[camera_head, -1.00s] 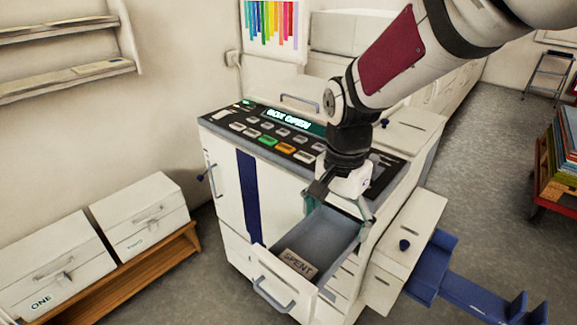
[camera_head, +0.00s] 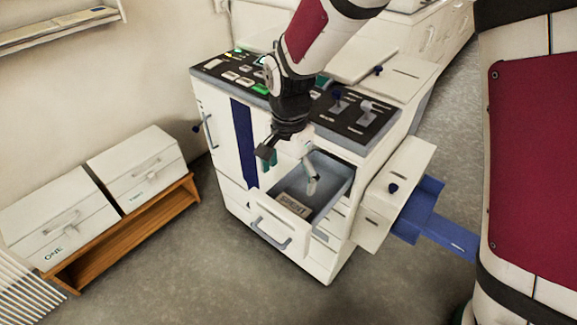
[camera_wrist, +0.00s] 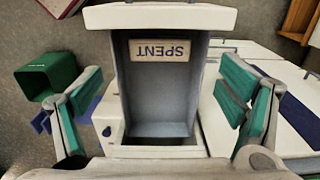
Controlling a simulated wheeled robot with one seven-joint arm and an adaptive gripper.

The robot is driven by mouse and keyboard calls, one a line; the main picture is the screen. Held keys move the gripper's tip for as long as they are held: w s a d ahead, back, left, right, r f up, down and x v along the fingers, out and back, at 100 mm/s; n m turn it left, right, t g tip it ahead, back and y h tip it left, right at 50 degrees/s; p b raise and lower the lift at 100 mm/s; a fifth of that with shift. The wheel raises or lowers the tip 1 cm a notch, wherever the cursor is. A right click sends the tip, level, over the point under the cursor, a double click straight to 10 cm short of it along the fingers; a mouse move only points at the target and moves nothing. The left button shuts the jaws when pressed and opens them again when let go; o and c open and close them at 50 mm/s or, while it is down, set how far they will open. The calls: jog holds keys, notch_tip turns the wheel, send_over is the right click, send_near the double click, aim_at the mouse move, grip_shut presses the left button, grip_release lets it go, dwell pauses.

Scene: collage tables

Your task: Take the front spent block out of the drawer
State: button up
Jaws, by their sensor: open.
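The open drawer (camera_head: 328,209) sticks out of the front of the white machine. A pale block marked SPENT (camera_head: 293,202) lies inside at the drawer's front end. In the wrist view the same block (camera_wrist: 160,50) lies against the front wall, and the rest of the drawer floor (camera_wrist: 160,110) is bare. My gripper (camera_head: 289,172) is open and empty above the drawer. In the wrist view its green-padded fingers (camera_wrist: 158,105) are spread wide on either side of the drawer, apart from the block. Only one block shows.
A control panel (camera_head: 350,112) tops the machine. A blue tray (camera_head: 425,205) juts out on its right side. Two white boxes (camera_head: 135,165) stand on a wooden bench at left. A green bin (camera_wrist: 48,75) shows in the wrist view. The floor before the drawer is clear.

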aim_at(290, 208)
notch_tip(290, 208, down, 11)
jog(key=shift+f, duration=0.1)
dwell(0.3)
jog(key=c, duration=0.8)
